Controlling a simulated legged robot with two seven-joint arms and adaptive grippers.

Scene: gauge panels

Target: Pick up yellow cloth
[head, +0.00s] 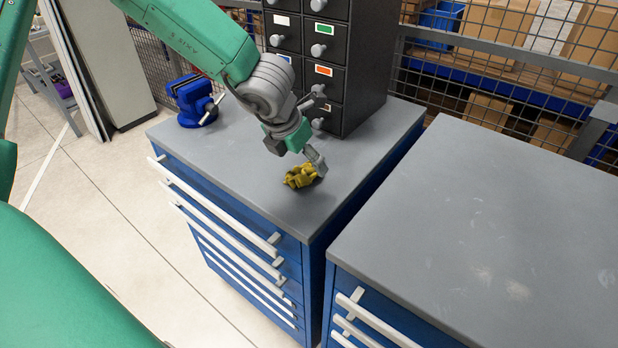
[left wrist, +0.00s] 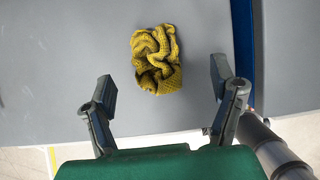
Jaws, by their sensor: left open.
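The yellow cloth (head: 300,176) lies crumpled on the grey top of the left blue cabinet (head: 225,160), near its front right part. In the left wrist view the cloth (left wrist: 157,59) lies ahead of the fingertips, roughly centred between them. My left gripper (head: 297,152) is just above the cloth in the head view. My right gripper is not in either view.
A black drawer unit (head: 350,60) stands behind my left gripper on the same cabinet. A blue vise (head: 193,100) sits at the left corner. A second grey-topped cabinet (head: 480,230) stands to the right, its top clear. A wire mesh fence (head: 480,50) runs behind.

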